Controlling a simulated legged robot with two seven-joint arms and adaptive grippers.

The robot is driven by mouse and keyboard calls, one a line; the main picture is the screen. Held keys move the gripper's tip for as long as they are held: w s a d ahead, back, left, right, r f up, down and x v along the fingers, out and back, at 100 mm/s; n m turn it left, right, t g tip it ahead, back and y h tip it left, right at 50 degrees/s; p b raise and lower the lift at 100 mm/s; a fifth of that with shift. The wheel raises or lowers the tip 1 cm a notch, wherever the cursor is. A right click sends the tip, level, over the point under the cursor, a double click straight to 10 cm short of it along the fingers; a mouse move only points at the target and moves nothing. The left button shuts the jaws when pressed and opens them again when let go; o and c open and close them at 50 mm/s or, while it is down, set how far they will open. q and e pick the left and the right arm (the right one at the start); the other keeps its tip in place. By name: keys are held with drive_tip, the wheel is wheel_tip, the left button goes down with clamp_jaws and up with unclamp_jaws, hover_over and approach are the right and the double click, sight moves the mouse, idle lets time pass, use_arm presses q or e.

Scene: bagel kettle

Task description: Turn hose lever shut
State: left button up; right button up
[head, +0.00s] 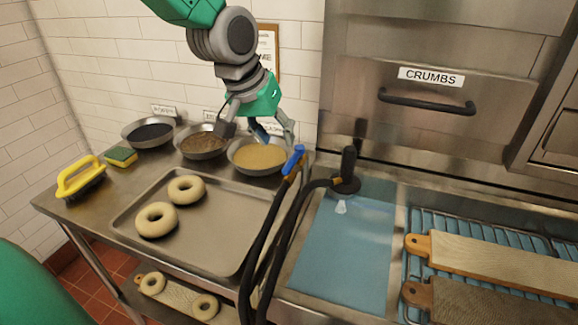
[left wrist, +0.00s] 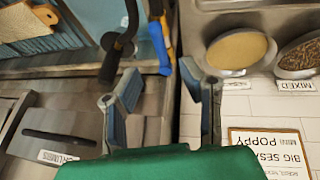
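The hose lever (head: 293,160) is a short blue handle on an orange fitting at the top of a black hose (head: 256,245). It stands tilted at the right edge of the steel counter. In the left wrist view the blue lever (left wrist: 160,45) lies beyond and between my fingertips. My left gripper (head: 258,128) is above the back of the counter, over the seed bowls, up and left of the lever. Its fingers are spread and empty, and it also shows open in the left wrist view (left wrist: 165,85). It is apart from the lever. My right gripper is out of view.
Bowls of seeds, including a pale one (head: 260,156), stand under my left gripper. A tray (head: 235,235) with two bagels lies in front. A black sprayer handle (head: 348,170) stands right of the lever by a blue surface (head: 345,250). Wooden boards (head: 500,258) lie at right.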

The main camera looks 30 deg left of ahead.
sight(290, 161)
use_arm(q)
drive_tip(key=x, duration=0.7)
drive_tip(key=shift+w+d, duration=0.1)
drive_tip(key=shift+w+a+f, duration=0.2)
drive_tip(key=shift+a+f, duration=0.1)
drive_tip(key=shift+f, duration=0.25)
drive_tip(key=shift+d+r, duration=0.1)
drive_tip(key=shift+d, duration=0.05)
drive_tip(key=shift+d, duration=0.2)
clamp_jaws()
